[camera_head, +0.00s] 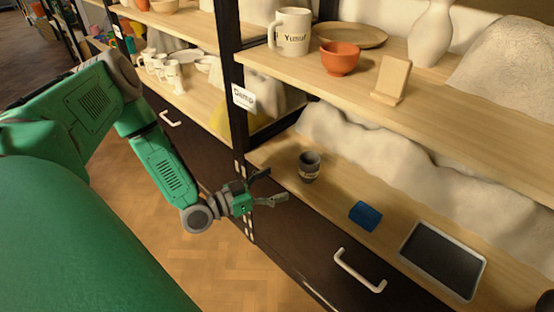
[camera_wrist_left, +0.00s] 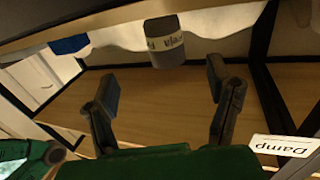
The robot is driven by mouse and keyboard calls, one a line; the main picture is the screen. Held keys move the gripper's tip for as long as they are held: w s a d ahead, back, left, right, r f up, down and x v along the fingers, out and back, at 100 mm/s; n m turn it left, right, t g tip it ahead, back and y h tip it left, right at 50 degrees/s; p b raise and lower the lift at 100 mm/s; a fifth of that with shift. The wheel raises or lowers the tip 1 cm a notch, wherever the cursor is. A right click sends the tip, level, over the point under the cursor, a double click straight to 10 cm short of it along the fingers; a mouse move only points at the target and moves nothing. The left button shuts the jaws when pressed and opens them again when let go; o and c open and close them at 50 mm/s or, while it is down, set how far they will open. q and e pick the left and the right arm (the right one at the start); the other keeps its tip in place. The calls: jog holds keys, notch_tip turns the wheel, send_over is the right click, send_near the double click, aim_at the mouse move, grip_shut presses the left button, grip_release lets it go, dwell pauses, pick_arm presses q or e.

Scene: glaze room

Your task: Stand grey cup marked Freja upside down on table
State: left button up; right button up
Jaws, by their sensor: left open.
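A small grey cup (camera_head: 309,170) with a pale band stands upright on the lower wooden shelf (camera_head: 275,152), its dark opening facing up. In the left wrist view the cup (camera_wrist_left: 165,42) shows upside down at the top middle, with partly readable dark lettering on its band. My left gripper (camera_head: 274,187) is open and empty at the shelf's front edge, short of the cup. In the left wrist view its fingers (camera_wrist_left: 162,82) are spread wide, with the cup beyond them. My right gripper is not in view. I see no separate table.
A black post with a "Damp" label (camera_head: 243,98) stands to the left.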

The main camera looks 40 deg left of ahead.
aim_at(301, 171)
pick_arm(q)
jog(key=w, duration=0.2)
jog(key=w+b, duration=0.2)
jog(key=w, duration=0.1)
jog(key=shift+w+d+f, duration=0.3)
jog(key=shift+d+f, duration=0.05)
jog(key=x, duration=0.2)
jog(key=d+b+x, duration=0.1)
jog(key=x, duration=0.2)
jog(key=shift+s+r, duration=0.2)
jog(key=shift+s, duration=0.05)
jog(key=shift+w, duration=0.2)
jog(key=shift+w+a+f, duration=0.1)
jog(key=shift+w+a, duration=0.15)
jog(key=shift+a, duration=0.05)
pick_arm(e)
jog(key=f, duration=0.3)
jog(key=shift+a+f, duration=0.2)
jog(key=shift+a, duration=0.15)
pick_arm(q)
jog(key=shift+d, duration=0.15)
jog(key=shift+d, duration=0.15)
jog(key=c, duration=1.3)
jog(key=shift+o, duration=0.3)
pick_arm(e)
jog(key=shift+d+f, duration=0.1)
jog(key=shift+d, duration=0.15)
pick_arm(q)
jog(key=shift+r, duration=0.2)
